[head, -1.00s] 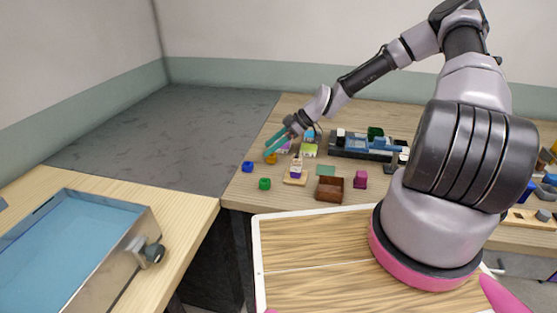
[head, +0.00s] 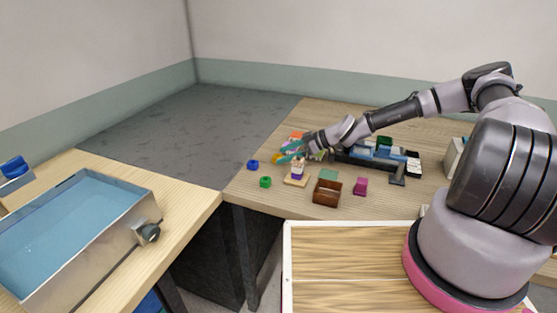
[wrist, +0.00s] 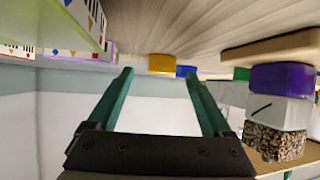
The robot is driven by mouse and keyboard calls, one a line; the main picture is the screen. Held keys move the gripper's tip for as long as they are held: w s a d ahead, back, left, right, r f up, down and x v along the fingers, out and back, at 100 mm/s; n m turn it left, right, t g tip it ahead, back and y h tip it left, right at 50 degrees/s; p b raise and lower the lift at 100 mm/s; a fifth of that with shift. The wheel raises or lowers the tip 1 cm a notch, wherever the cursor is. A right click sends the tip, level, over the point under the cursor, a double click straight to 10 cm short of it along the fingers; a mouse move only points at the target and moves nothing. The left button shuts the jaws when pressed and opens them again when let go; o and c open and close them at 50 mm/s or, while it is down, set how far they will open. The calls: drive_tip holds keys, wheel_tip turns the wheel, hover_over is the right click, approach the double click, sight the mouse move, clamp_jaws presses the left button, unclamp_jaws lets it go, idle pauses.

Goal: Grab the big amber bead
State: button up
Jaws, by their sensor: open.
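The amber bead (head: 276,158) sits on the table near its left edge, partly covered by my gripper in the head view. In the wrist view the amber bead (wrist: 162,64) appears straight ahead, between and just beyond the teal fingertips. My gripper (head: 284,152) is low over the table, beside the bead. Its two fingers are spread with nothing between them in the wrist view (wrist: 158,75). I cannot tell exactly how far the tips are from the bead.
A stack with a purple bead (wrist: 283,78) on a wooden base stands close by the right finger. A blue bead (head: 253,164) and a green bead (head: 265,182) lie nearby. A brown box (head: 327,193) and a magenta block (head: 360,186) stand to the right. A green-edged box (wrist: 75,20) is at left.

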drive_tip(key=shift+x, duration=1.25)
clamp_jaws()
